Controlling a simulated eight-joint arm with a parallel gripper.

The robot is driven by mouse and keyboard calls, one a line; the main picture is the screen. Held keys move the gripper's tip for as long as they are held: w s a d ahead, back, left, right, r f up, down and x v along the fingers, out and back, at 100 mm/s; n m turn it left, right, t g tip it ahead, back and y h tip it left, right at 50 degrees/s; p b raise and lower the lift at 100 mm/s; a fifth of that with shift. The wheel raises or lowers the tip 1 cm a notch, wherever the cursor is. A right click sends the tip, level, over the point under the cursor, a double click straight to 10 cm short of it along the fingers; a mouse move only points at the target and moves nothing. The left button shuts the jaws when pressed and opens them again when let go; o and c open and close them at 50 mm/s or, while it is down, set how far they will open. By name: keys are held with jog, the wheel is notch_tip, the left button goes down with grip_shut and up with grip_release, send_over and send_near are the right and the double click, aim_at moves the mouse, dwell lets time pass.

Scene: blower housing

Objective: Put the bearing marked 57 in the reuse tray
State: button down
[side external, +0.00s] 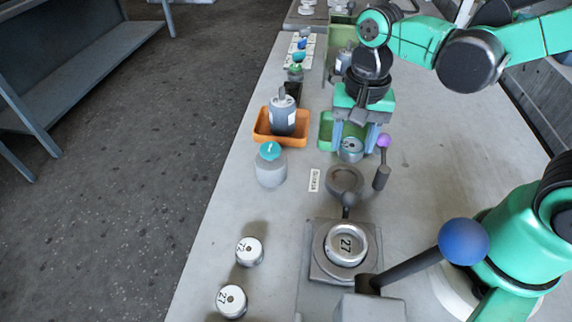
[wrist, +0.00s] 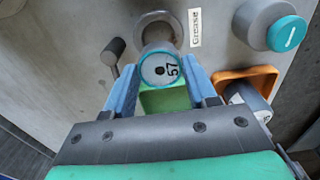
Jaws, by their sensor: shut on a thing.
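The bearing marked 57 (wrist: 159,70) is a short grey cylinder with a teal ring around its marked face. My gripper (wrist: 161,80) is shut on it, one blue finger on each side. In the side view the bearing (side external: 350,151) hangs between the fingers of my gripper (side external: 352,142), at the near end of a green tray (side external: 325,132). I cannot tell its height. The green tray also shows in the wrist view (wrist: 166,99), partly hidden by the bearing. An orange tray (side external: 262,136) holds a grey container. No readable label shows which tray is for reuse.
Two marked cylinders (side external: 249,251) (side external: 231,301) stand at the front left.

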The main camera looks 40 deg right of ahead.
jog(key=w+d+r, duration=0.4)
jog(key=w+r, duration=0.2)
jog(key=r, duration=0.1)
notch_tip(320, 180, up, 6)
send_over(344, 135)
notch_tip(344, 135, down, 20)
jog(key=shift+r, duration=0.15)
jog(key=shift+c, duration=1.4)
grip_release()
notch_tip(344, 135, up, 12)
jog(key=s+a+n+t, duration=0.5)
jog(key=s+n+t, duration=0.2)
jog(key=n, duration=0.2)
jog(key=shift+s+a, duration=0.15)
